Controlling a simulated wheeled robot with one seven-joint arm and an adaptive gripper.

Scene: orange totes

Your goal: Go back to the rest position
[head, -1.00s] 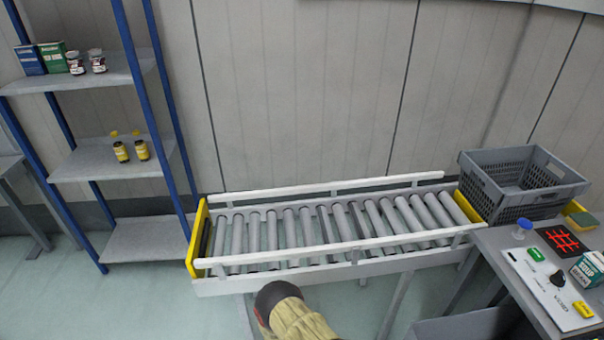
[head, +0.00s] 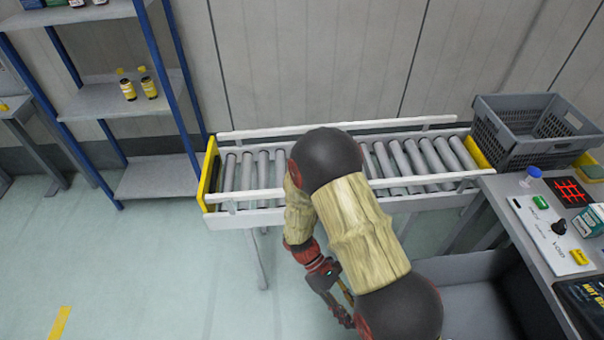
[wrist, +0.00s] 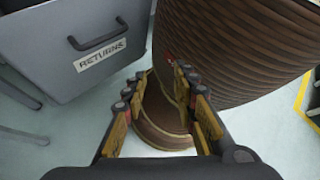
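My gripper (head: 342,312) hangs low in front of the roller conveyor in the head view, pointing down, partly hidden by my bent arm. In the wrist view my gripper (wrist: 160,76) has its two fingers spread apart, with nothing held between them. Behind the fingers are pale floor and brown, ribbed parts that look like my own body.
The roller conveyor (head: 250,219) runs behind my arm. A grey bin marked RETURNS (wrist: 100,62) stands close on the left in the wrist view. A grey crate (head: 530,150) and control panel (head: 550,240) are right. The shelf rack (head: 155,178) is left, with open floor before it.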

